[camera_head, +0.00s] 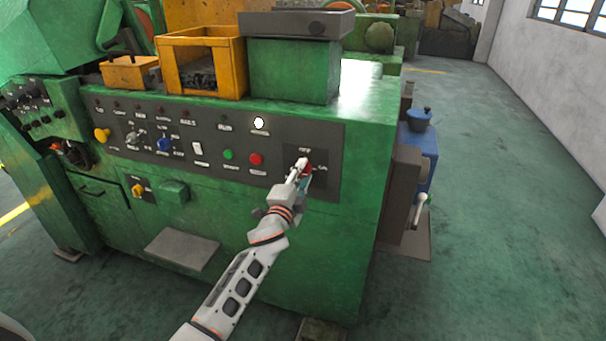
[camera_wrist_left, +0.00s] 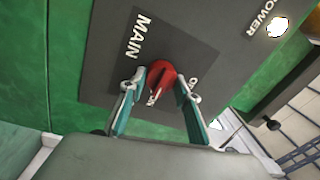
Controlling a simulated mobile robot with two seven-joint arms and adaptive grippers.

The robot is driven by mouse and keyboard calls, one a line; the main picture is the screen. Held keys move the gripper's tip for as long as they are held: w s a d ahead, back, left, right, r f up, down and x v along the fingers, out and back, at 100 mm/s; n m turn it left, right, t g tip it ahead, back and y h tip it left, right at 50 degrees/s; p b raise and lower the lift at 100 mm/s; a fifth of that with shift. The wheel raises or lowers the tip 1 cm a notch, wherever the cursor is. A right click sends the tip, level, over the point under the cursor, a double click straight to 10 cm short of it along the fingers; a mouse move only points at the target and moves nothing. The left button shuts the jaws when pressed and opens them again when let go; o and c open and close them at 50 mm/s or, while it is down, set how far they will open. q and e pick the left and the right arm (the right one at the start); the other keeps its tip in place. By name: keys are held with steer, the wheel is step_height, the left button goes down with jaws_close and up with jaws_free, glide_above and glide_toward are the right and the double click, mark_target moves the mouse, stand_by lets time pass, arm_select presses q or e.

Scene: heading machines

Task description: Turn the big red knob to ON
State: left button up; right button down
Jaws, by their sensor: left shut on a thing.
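The big red knob (camera_head: 307,171) is at the right end of the machine's dark control panel (camera_head: 322,150), mostly hidden behind my left gripper (camera_head: 301,172). In the left wrist view the red knob (camera_wrist_left: 160,72) sits on a dark square plate marked MAIN. My left gripper (camera_wrist_left: 158,90) is around it, with one teal-lined finger on each side, shut on the knob. A light mark shows on the knob's near side. I cannot tell for sure which position it points to. My right gripper is not in view.
Beside the knob are a red button (camera_head: 256,159), a green button (camera_head: 228,154) and a lit white POWER lamp (camera_head: 258,123). A yellow box (camera_head: 201,62) stands on top of the green machine. Open floor (camera_head: 490,200) lies to the right.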

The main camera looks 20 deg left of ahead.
arm_select(q)
steer(key=shift+f, duration=0.1)
stand_by(0.4)
steer(key=o, duration=1.1)
steer(key=shift+o, duration=0.2)
steer(key=shift+s, duration=0.15)
steer(key=s, duration=1.1)
steer(key=shift+s+a+f, duration=0.2)
steer(key=shift+s+f, duration=0.2)
